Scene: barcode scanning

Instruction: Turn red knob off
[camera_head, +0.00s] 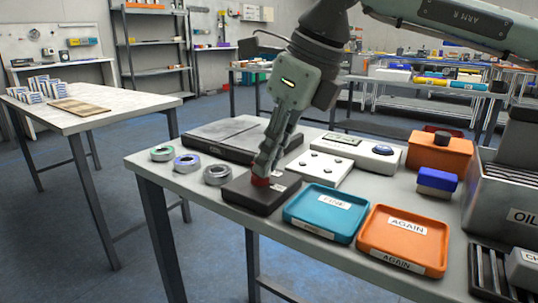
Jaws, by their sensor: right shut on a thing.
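The red knob (260,181) sits on a black box (258,199) near the front left edge of the workbench. My right gripper (263,172) comes down from above, with its fingers shut on the red knob. The fingers hide most of the knob, so I cannot tell which way it is turned. My left gripper does not show in the head view.
A blue tray (297,222) and an orange tray (367,253) lie right of the black box. A dark flat plate (204,148) and a white panel (318,175) are behind. An orange box (426,155) stands farther right.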

